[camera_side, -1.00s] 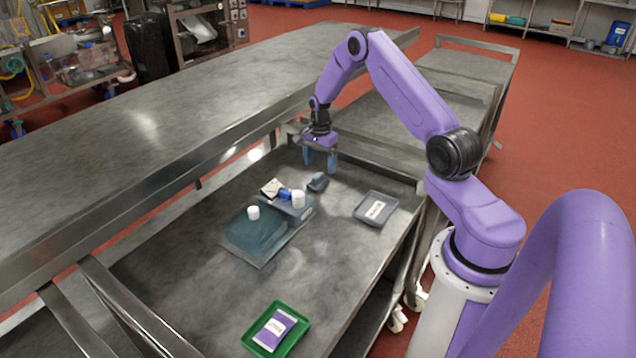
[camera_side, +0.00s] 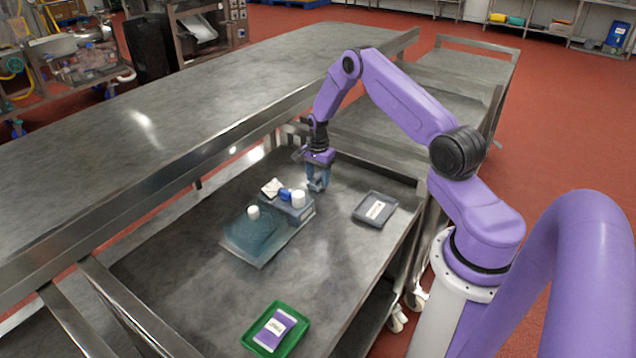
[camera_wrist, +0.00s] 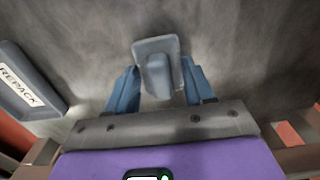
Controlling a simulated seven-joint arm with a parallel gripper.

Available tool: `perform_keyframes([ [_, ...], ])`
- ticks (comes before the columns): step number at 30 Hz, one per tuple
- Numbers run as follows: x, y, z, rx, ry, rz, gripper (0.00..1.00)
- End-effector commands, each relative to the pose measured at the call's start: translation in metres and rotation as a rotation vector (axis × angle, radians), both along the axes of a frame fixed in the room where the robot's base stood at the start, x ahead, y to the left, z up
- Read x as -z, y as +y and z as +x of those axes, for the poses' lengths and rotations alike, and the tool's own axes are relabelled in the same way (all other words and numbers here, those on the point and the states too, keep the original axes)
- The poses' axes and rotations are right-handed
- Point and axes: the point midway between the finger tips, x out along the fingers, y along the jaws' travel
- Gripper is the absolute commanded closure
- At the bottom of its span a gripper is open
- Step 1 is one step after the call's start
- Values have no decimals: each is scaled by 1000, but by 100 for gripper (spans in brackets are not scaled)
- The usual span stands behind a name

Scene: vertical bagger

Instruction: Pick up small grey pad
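The small grey pad (camera_wrist: 157,66) has a flat plate and a raised grip block. In the wrist view the block stands between the two blue fingers of my gripper (camera_wrist: 160,86), with a visible gap at the right finger and a narrow one at the left. In the side view my gripper (camera_side: 317,184) is low over the pad's spot, and its fingers hide most of the pad. My gripper looks open around the pad; I cannot tell whether either finger touches it.
A grey REPACK tray (camera_side: 360,209) lies to the right. A green tray (camera_side: 251,335) with a purple packet (camera_side: 265,338) is at the front.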

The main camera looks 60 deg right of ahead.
Motion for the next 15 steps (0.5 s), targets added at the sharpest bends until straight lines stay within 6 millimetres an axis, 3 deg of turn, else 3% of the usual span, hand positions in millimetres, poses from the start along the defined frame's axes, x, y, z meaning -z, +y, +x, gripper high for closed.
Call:
perform_keyframes([
  [2,0,0,0,0,0,0,78],
  [3,0,0,0,0,0,0,82],
  [15,-10,0,0,0,-1,0,82],
])
